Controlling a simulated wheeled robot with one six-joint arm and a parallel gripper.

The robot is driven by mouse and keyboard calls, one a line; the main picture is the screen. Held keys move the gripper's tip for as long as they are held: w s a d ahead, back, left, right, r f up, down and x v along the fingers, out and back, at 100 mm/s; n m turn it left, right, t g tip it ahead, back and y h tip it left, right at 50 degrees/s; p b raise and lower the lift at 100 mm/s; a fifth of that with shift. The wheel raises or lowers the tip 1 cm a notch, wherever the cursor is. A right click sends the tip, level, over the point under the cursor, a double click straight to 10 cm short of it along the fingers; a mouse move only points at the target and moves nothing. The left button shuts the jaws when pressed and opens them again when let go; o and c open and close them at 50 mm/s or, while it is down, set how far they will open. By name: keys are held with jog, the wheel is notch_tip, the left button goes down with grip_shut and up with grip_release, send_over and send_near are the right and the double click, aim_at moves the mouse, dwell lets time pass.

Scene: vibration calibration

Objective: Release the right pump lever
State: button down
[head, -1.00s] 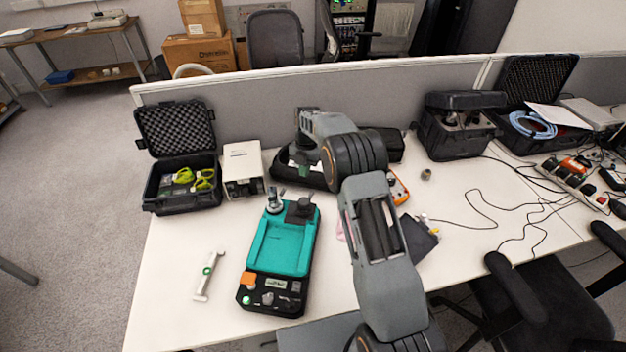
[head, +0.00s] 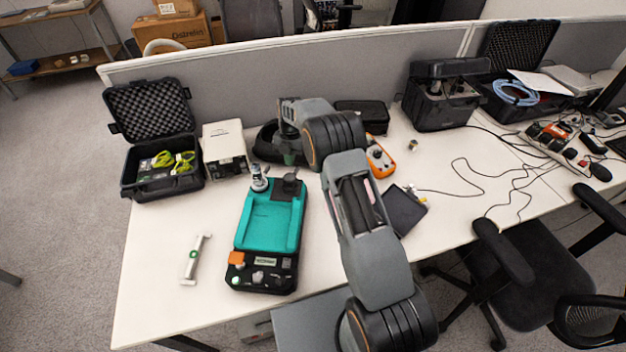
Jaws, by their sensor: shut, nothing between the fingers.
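The teal and black pump-like device (head: 270,222) stands on the white table, left of my arm. At its back edge are a silver round knob (head: 259,180) on the left and a black upright part (head: 291,184) on the right. I cannot tell for sure which part is the right lever. My gripper (head: 290,162) points down just behind and above the black part. It is shut and looks empty. Its fingertips are small and dark, and I cannot tell whether they touch the device.
A white handled tool (head: 195,260) lies left of the device. An open black case (head: 160,178) and a white box (head: 224,150) stand behind it. An orange meter (head: 379,158) and a dark pad (head: 405,210) lie right of my arm.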

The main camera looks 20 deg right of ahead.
jog(key=d+m, duration=0.1)
jog(key=f+m, duration=0.1)
jog(key=shift+s+d+f+m+p, duration=0.2)
jog(key=shift+s+d+m+p, duration=0.2)
jog(key=s+d+m+t, duration=0.2)
jog(key=s+d+m, duration=0.35)
jog(key=m, duration=0.75)
notch_tip(320, 180, up, 7)
jog(key=s+a+p, duration=0.1)
jog(key=a+p, duration=0.1)
jog(key=p, duration=0.1)
jog(key=shift+s+f+y, duration=0.15)
jog(key=shift+y, duration=0.15)
